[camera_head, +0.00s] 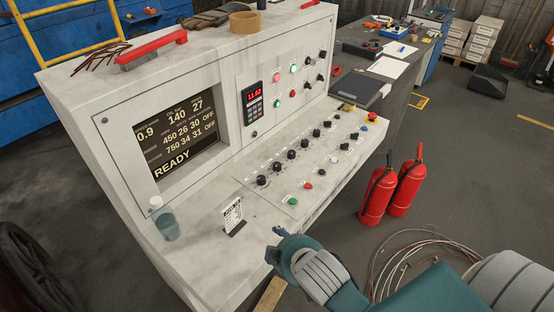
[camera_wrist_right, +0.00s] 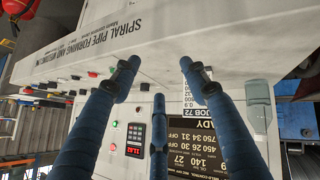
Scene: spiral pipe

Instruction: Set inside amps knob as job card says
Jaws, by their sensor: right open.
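The pale control desk (camera_head: 215,190) has a row of black knobs on its sloped panel, the nearest being this knob (camera_head: 262,180). Their labels are too small to read, so I cannot tell which is inside amps. The job card (camera_head: 232,216) stands on the desk's near ledge; in the right wrist view the card (camera_wrist_right: 198,112) appears to read JOB 72, its other lines illegible. The dark screen (camera_head: 181,134) reads READY, with rows 450 26 30 OFF and 750 34 31 OFF. My right gripper (camera_head: 279,238) is open, right of the card, apart from the knobs; its fingers (camera_wrist_right: 158,76) hold nothing.
A grey-blue cup (camera_head: 167,227) stands on the ledge left of the card. A red button (camera_head: 308,185) and green button (camera_head: 293,201) sit near the panel's front edge. Two red fire extinguishers (camera_head: 377,196) and coiled wire (camera_head: 400,262) are on the floor to the right.

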